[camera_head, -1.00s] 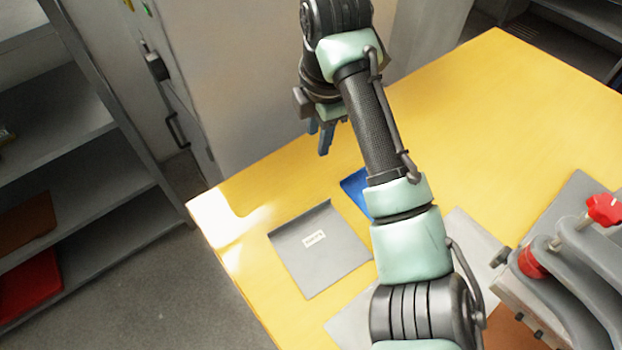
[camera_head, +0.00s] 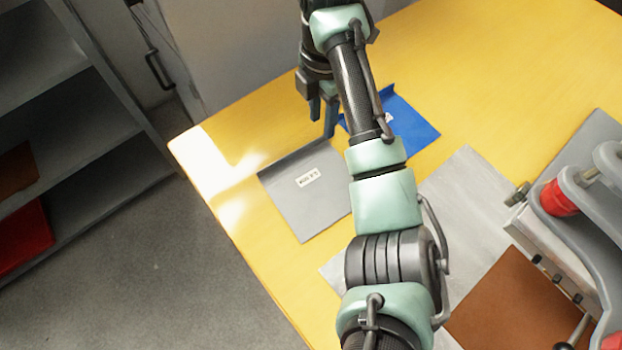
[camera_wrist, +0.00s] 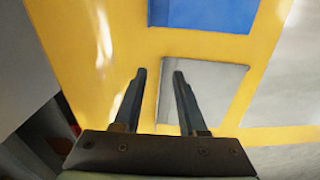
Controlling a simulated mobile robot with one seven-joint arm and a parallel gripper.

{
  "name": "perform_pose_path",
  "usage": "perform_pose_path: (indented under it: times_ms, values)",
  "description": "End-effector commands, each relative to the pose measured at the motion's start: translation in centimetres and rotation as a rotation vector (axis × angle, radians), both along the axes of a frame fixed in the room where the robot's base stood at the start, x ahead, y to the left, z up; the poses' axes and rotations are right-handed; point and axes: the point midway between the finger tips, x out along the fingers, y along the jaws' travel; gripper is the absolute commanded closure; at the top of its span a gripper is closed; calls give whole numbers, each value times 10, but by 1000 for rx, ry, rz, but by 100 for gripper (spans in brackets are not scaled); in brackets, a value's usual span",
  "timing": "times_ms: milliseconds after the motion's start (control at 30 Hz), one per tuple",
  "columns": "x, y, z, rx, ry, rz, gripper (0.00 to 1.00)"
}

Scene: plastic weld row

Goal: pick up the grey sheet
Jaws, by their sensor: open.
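The grey sheet (camera_head: 312,208) lies flat on the yellow table, with a small white label and a raised edge along its far side. It also shows in the wrist view (camera_wrist: 214,88), partly behind the fingers. My gripper (camera_head: 322,132) is open and empty, just beyond the sheet's far edge in the head view. In the wrist view my gripper (camera_wrist: 158,72) has its two fingers apart, with the sheet's raised edge between and beyond the tips. The height of the fingertips above the sheet is hard to tell.
A blue sheet (camera_head: 412,128) lies close beside the grey one. A pale mat (camera_head: 462,190) and a brown sheet (camera_head: 508,305) lie to the right, by a clamp device with a red knob (camera_head: 560,196). Shelves (camera_head: 75,110) stand left. The yellow table (camera_head: 215,150) is bare at its left corner.

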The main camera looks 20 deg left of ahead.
Motion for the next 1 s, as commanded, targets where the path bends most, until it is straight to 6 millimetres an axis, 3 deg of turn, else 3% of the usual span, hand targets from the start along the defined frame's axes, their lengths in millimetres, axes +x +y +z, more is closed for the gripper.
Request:
perform_pose_path:
  times_ms: [200, 433, 467, 700, 1000]
  values:
    - [-5, -1, -35, 0, 4, -1, 59]
    - [-4, -1, -37, 0, 0, 0, 59]
    - [-4, -1, -37, 0, 0, 0, 61]
    - [-4, -1, -37, 1, 1, 0, 100]
    - [-4, -1, -37, 1, 1, 0, 100]
